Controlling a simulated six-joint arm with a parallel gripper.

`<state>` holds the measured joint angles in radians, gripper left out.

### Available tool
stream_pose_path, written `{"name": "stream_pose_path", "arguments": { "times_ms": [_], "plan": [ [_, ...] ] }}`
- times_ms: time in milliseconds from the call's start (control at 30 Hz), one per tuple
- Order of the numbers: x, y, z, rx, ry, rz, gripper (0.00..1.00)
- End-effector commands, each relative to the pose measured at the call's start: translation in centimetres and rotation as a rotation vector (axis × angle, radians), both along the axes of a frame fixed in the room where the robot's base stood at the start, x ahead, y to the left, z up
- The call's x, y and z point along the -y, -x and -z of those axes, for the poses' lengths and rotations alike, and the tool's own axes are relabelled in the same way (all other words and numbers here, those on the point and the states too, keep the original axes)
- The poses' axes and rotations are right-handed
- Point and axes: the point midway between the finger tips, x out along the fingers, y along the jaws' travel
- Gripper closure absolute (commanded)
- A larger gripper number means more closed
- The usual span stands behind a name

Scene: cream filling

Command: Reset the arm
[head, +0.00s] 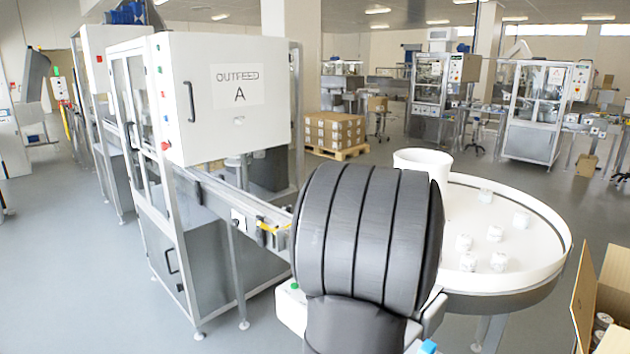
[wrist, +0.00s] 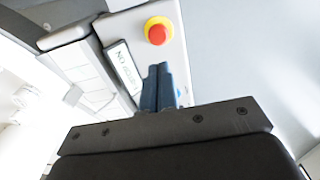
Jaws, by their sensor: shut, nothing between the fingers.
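My gripper (wrist: 158,88) shows in the wrist view as two blue-grey fingers pressed together with nothing between them. A red emergency button on a yellow base (wrist: 157,31) sits on a light grey panel just beyond the fingertips. A dark-framed label (wrist: 123,66) lies left of the fingers; its lettering is hard to read. I cannot tell whether the fingers touch the panel. In the head view my black ribbed arm cover (head: 365,235) fills the lower middle, and the gripper is hidden there.
A white round table (head: 540,240) with several small white jars (head: 495,233) and a white bin (head: 424,165) stands right of my arm. An open cardboard box (head: 600,295) is at the lower right. The machine marked A (head: 222,95) and its conveyor (head: 225,193) stand left.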

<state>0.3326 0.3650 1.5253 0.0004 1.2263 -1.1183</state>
Motion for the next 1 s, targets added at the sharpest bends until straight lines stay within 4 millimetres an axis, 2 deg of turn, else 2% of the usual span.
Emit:
{"name": "stream_pose_path", "arguments": {
  "times_ms": [33, 400, 433, 500, 1000],
  "plan": [
    [0.0, 0.0, 1.2, -0.004, -0.001, 0.000, 1.00],
    [0.0, -0.2, 8.6, -0.004, -0.001, 0.000, 1.00],
    [0.1, -0.3, 8.3, -0.002, -0.001, 0.000, 1.00],
    [0.1, -0.3, 6.3, 0.004, 0.001, 0.000, 1.00],
    [0.0, -0.1, -3.7, 0.001, 0.000, 0.000, 1.00]
  ]
}}
